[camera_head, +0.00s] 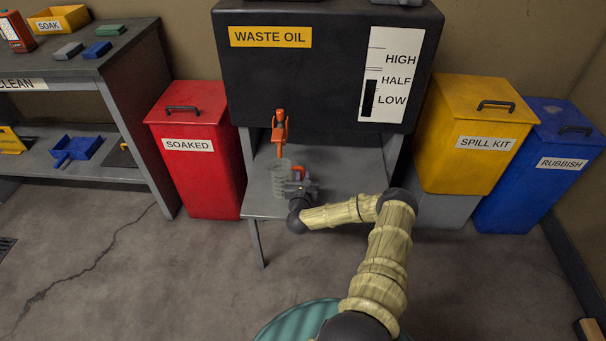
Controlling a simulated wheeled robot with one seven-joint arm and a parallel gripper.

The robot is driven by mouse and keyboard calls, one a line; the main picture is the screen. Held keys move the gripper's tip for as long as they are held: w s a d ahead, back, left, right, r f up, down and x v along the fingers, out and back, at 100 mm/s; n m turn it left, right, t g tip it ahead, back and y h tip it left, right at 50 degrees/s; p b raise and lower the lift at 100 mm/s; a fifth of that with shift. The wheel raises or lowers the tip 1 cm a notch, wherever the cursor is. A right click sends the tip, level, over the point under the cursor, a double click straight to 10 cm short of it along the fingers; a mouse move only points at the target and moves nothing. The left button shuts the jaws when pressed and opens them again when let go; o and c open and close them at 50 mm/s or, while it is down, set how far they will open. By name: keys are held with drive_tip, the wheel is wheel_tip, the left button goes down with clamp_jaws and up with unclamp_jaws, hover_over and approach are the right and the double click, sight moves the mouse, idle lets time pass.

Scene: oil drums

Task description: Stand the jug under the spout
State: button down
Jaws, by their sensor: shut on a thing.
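The jug (279,180) is a clear grey, see-through vessel at the grey stand (256,196) below the waste oil tank (330,105). The orange spout (279,133) sticks out of the tank's front, and its lower end shows just above the jug's top in the picture. My gripper (292,188) is shut on the jug from its right side. A small orange-red part shows beside the gripper at the jug's right. I cannot tell whether the jug's base touches the stand.
A red SOAKED bin (194,172) stands left of the stand. A yellow SPILL KIT bin (470,155) and a blue RUBBISH bin (548,175) stand at the right. A grey shelf unit (125,75) is at the left. The floor in front is clear.

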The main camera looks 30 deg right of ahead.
drive_tip(key=shift+f, duration=0.15)
drive_tip(key=c, duration=1.3)
unclamp_jaws()
drive_tip(key=shift+s, duration=0.1)
drive_tip(key=p+v, duration=0.1)
drive_tip(key=v, duration=1.1)
drive_tip(key=shift+p, duration=0.4)
